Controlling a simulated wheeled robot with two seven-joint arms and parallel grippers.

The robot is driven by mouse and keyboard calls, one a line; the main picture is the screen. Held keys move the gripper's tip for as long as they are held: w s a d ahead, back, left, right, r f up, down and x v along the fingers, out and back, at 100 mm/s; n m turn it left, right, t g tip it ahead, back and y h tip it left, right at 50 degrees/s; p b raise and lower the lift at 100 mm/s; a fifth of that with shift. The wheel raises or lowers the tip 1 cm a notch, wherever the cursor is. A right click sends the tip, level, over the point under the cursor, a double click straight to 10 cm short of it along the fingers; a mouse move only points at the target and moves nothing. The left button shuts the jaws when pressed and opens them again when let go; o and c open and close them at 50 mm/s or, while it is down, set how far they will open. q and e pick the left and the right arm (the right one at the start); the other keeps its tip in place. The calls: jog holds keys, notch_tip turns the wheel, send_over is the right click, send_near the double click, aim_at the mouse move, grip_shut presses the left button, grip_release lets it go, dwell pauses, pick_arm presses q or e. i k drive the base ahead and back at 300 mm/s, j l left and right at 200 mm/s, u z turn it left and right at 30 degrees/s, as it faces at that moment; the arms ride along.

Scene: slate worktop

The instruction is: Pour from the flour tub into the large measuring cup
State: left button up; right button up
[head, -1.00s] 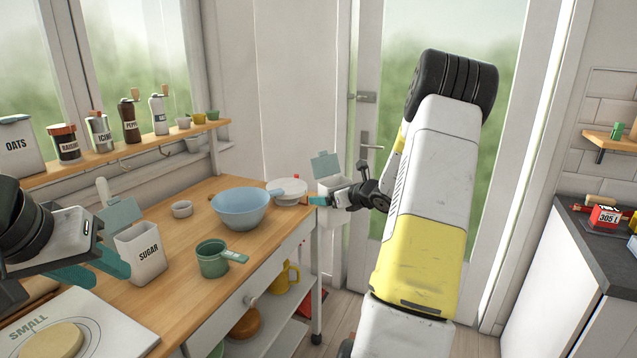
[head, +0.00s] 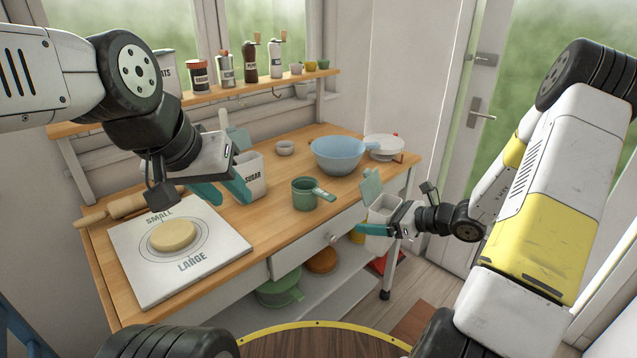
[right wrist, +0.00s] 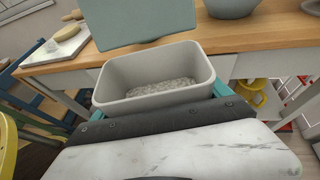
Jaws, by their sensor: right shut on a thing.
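The flour tub (head: 381,218) is a pale box with its teal lid (head: 371,186) raised. My right gripper (head: 388,231) is shut on it and holds it off the worktop's front edge, roughly upright. In the right wrist view the tub (right wrist: 155,93) is open, with pale powder (right wrist: 160,87) inside; its label is not visible. The large measuring cup (head: 304,195) is green, stands upright on the worktop with its handle pointing right, and lies left of the tub, apart from it. My left gripper (head: 222,188) is open, its teal fingers in front of the sugar tub (head: 250,180).
A blue bowl (head: 337,157) and a white scale-like item (head: 385,147) stand behind the cup. A white board (head: 135,262) with a dough disc (head: 172,235) lies at left. A rolling pin (head: 130,206) is behind it. Bare wood surrounds the cup.

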aim_at(305, 192)
jog(key=k+l+u, duration=0.2)
jog(key=k+l, duration=0.15)
jog(key=k+l+u, duration=0.15)
jog(key=k, duration=0.35)
jog(key=l+u, duration=0.1)
jog(key=u, duration=0.85)
